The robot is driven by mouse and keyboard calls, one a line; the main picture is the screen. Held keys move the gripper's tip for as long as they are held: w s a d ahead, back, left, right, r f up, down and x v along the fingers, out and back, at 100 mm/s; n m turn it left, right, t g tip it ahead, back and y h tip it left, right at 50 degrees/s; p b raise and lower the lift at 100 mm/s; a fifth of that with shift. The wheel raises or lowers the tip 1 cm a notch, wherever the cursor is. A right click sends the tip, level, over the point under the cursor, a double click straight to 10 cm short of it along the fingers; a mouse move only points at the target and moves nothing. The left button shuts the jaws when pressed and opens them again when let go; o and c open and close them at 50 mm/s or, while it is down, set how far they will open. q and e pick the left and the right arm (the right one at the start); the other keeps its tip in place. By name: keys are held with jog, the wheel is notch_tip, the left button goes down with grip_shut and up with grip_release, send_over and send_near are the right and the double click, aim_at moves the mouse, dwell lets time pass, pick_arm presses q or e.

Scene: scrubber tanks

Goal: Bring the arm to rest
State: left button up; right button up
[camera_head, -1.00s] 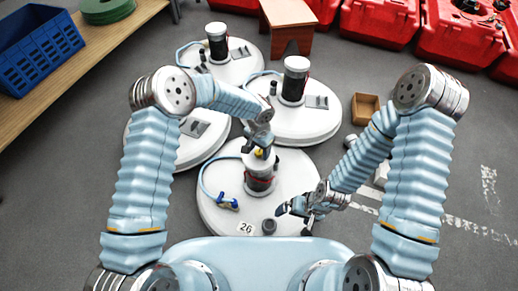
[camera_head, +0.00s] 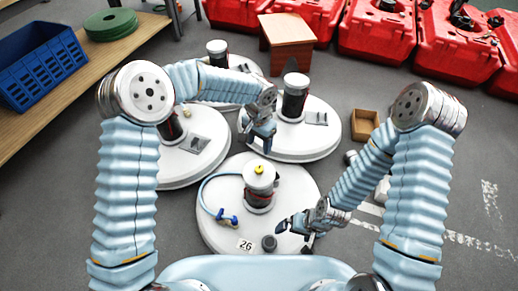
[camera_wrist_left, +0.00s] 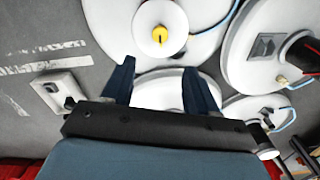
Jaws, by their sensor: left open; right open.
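My right gripper (camera_head: 297,228) is low over the right part of the near tank's lid, close to a dark knob (camera_head: 268,243). The near white tank (camera_head: 225,240) carries the label 26, a grey-white canister (camera_head: 260,180) with a yellow knob on top, and a blue hose with a blue clamp (camera_head: 228,220).
More white tanks with dark canisters stand behind (camera_head: 290,145) and at left (camera_head: 190,165). A wooden stool (camera_head: 285,45), a small brown box (camera_head: 365,123) and red cases (camera_head: 375,38) lie beyond. A bench at left holds a blue crate (camera_head: 40,65) and a green coil (camera_head: 113,25).

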pick_arm(q)
jog(key=shift+r, duration=0.1)
dwell(0.4)
jog(key=s+a+f+n+g+h, duration=0.1)
jog(key=s+a+f+n+h, duration=0.25)
jog(key=s+f, duration=0.85)
jog(key=s+a+f+n+t, duration=0.1)
jog(key=s+a+f+n, duration=0.4)
jog(key=s+a, duration=0.3)
jog(key=s+n, duration=0.1)
jog(key=s, duration=0.2)
jog(key=shift+t+h, duration=0.35)
jog(key=shift+t, duration=0.05)
jog(key=shift+f, duration=0.1)
